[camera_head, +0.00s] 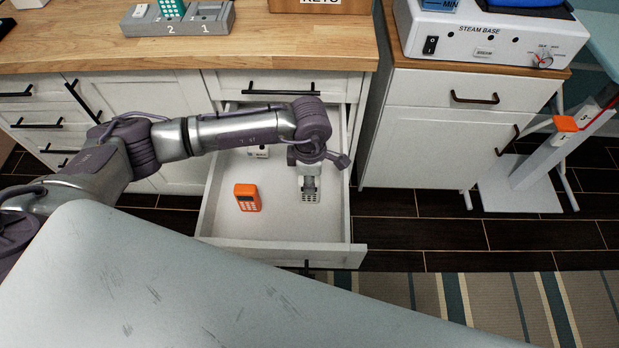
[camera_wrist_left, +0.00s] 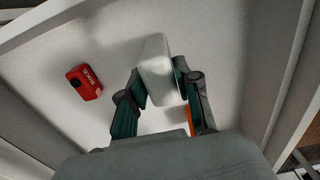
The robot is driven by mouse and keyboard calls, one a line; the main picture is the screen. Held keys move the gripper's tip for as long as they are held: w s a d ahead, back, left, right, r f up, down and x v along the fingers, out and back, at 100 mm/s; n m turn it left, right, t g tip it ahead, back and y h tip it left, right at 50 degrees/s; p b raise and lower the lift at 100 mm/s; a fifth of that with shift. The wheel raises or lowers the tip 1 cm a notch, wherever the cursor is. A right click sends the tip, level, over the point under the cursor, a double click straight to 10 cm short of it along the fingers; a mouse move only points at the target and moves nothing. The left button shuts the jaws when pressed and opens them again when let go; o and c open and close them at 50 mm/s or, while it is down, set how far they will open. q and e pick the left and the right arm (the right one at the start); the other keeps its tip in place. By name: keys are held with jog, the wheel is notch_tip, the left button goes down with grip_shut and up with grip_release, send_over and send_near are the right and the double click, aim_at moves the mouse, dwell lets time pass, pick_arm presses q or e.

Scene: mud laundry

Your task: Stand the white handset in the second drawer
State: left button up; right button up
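The open drawer (camera_head: 225,222) is pulled out below a closed drawer front (camera_head: 335,86). My left gripper (camera_head: 308,172) points down into its right part. It is shut on the white handset (camera_head: 311,197), whose keypad end shows below the fingers. In the left wrist view the white handset (camera_wrist_left: 157,72) sits between both fingertips. It looks upright, close to the drawer floor; whether it touches the floor I cannot tell. My right gripper is not in view.
A small pale-faced item (camera_head: 258,151) is partly hidden behind my arm at the drawer's back. A red labelled item (camera_wrist_left: 84,82) shows in the wrist view. A numbered cradle (camera_head: 180,20) with a teal handset (camera_head: 172,7) and a steam base (camera_head: 490,35) stand on the counters.

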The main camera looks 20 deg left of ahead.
pick_arm(q)
jog(key=o, duration=0.3)
jog(key=shift+r, duration=0.1)
jog(key=shift+r, duration=0.25)
notch_tip(320, 180, up, 12)
jog(key=shift+f+b, duration=0.15)
jog(key=shift+b, duration=0.15)
dwell(0.4)
